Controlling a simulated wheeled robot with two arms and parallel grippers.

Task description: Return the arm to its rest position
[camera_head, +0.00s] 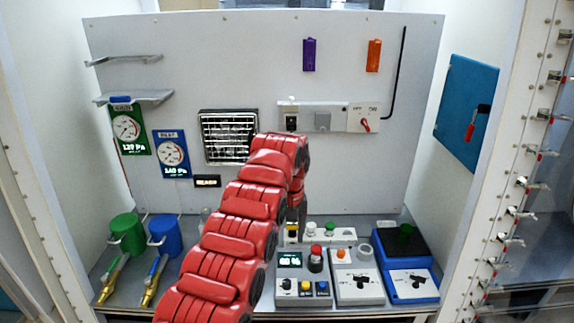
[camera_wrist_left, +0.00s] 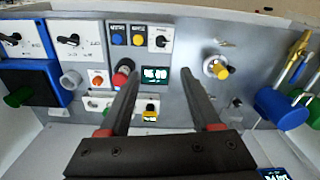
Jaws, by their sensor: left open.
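My red left arm (camera_head: 235,235) reaches in from the bottom of the head view, across the middle of the work area, and bends down at the wrist. My left gripper (camera_head: 296,222) is partly hidden behind the arm and points down over the console. In the left wrist view its two dark fingers (camera_wrist_left: 168,84) stand wide apart with nothing held between them. Beyond the fingers lie a red mushroom button (camera_wrist_left: 121,78), a small green display (camera_wrist_left: 155,75) and a grey knob with a yellow part (camera_wrist_left: 217,68). My right gripper is not in view.
Control boxes (camera_head: 357,284) with switches and a blue box (camera_head: 408,285) stand at the right. Green (camera_head: 127,235) and blue (camera_head: 165,237) canisters stand at the left. The back panel (camera_head: 240,65) carries gauges, a vent and switches. Open air lies above the arm.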

